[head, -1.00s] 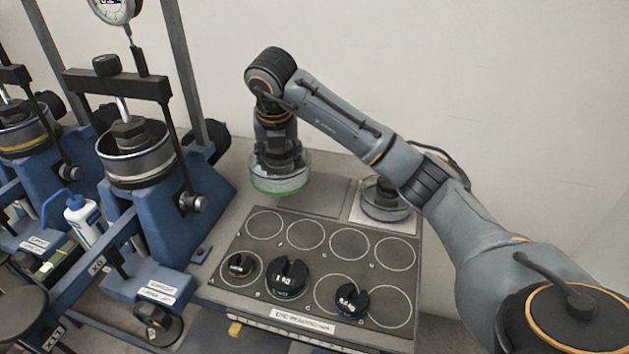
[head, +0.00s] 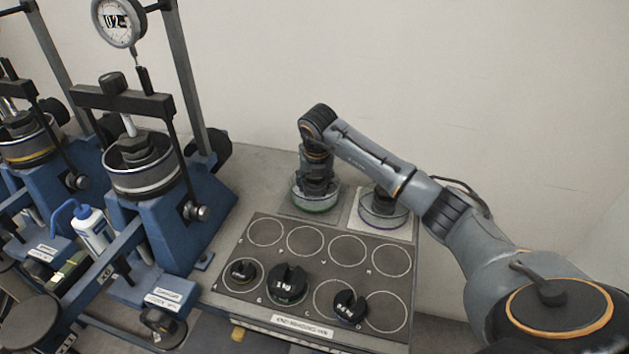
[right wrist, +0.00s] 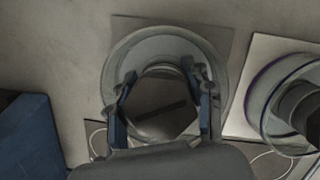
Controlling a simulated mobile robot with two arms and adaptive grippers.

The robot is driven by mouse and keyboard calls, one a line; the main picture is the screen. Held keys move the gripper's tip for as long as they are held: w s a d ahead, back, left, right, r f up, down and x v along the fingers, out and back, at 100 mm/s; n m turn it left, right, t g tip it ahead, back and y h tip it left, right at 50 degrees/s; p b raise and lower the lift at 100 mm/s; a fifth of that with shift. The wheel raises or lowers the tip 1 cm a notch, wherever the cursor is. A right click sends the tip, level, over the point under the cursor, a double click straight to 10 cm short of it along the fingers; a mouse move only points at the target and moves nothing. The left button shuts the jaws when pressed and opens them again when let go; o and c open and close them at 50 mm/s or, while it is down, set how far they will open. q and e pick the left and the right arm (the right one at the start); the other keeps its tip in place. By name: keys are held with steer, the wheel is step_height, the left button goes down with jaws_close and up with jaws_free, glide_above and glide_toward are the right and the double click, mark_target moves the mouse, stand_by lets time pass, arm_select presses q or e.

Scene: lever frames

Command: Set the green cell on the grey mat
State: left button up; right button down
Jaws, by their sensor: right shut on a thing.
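The green cell (head: 315,206) is a clear round dish with a green line around its lower edge. My right gripper (head: 316,188) points down and is shut on the cell's dark middle part. The right wrist view shows the fingers (right wrist: 165,92) on both sides of this part, with the clear rim (right wrist: 116,62) around them. The grey mat (head: 289,207) lies under the cell, mostly hidden by it; its corner shows in the right wrist view (right wrist: 222,36). I cannot tell whether the cell touches the mat. My left gripper is not in view.
A similar cell with a purple line (head: 383,214) stands on a white mat (head: 355,222) close on the right. In front is a dark board (head: 328,272) with ringed places and several black weights. Blue presses (head: 170,215) stand at the left.

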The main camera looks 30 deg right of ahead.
steer(key=shift+w+f, duration=0.1)
steer(key=shift+f, duration=0.2)
steer(key=c, duration=0.6)
jaws_free()
steer(key=shift+f, duration=0.1)
steer(key=shift+o, duration=0.2)
steer(key=b+v, duration=0.1)
steer(key=v, duration=1.1)
